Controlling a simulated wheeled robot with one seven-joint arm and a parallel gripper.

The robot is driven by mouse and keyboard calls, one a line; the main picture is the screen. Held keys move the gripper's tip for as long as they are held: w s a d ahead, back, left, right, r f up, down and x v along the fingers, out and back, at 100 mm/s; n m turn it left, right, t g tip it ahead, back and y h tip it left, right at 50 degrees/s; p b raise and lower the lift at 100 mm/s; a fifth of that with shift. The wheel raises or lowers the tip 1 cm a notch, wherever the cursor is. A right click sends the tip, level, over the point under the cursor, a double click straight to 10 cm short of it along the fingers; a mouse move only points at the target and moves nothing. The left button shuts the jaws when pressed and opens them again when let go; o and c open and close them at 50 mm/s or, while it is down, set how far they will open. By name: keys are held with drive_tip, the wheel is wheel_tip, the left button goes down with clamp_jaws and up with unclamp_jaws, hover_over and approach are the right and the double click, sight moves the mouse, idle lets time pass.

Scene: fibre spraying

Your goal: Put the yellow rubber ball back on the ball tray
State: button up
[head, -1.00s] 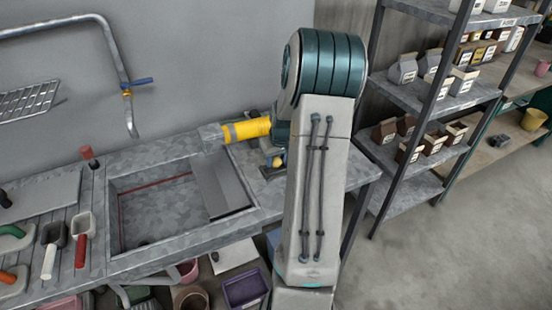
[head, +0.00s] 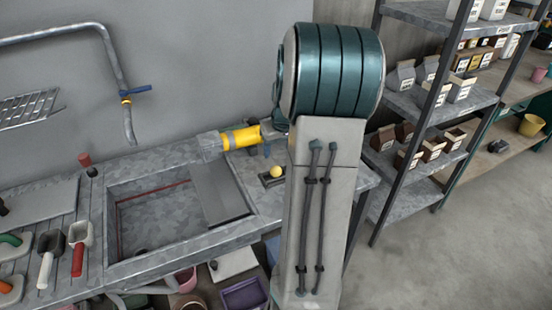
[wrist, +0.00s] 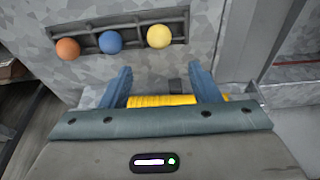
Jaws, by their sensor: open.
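The yellow rubber ball (wrist: 159,36) sits at the right end of the dark ball tray (wrist: 80,44) in the wrist view. It also shows in the head view (head: 276,171), beside my arm. A blue ball (wrist: 110,41) and an orange ball (wrist: 68,49) sit on the same tray; my arm hides them in the head view. My gripper (wrist: 160,72) is open with its two blue fingers apart, clear of the yellow ball. No ball is between the fingers. My arm hides most of the gripper in the head view.
A yellow cylinder with a grey end (head: 241,137) lies by the wall, partly behind my gripper in the wrist view. The sink (head: 160,215) is left of the tray. A shelf rack (head: 440,100) stands at the right. Scoops lie at the bench's left.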

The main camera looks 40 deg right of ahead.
drive_tip(key=s+a+r+n, duration=0.1)
drive_tip(key=s+a+r, duration=0.1)
drive_tip(key=a+r, duration=0.55)
drive_tip(key=s+a+n, duration=0.1)
drive_tip(key=s+a, duration=0.6)
drive_tip(key=a, duration=0.4)
drive_tip(key=s+a+n, duration=0.1)
drive_tip(key=s+a, duration=0.7)
drive_tip(key=a, duration=0.3)
drive_tip(key=shift+f+y, duration=0.35)
drive_tip(key=shift+y, duration=0.05)
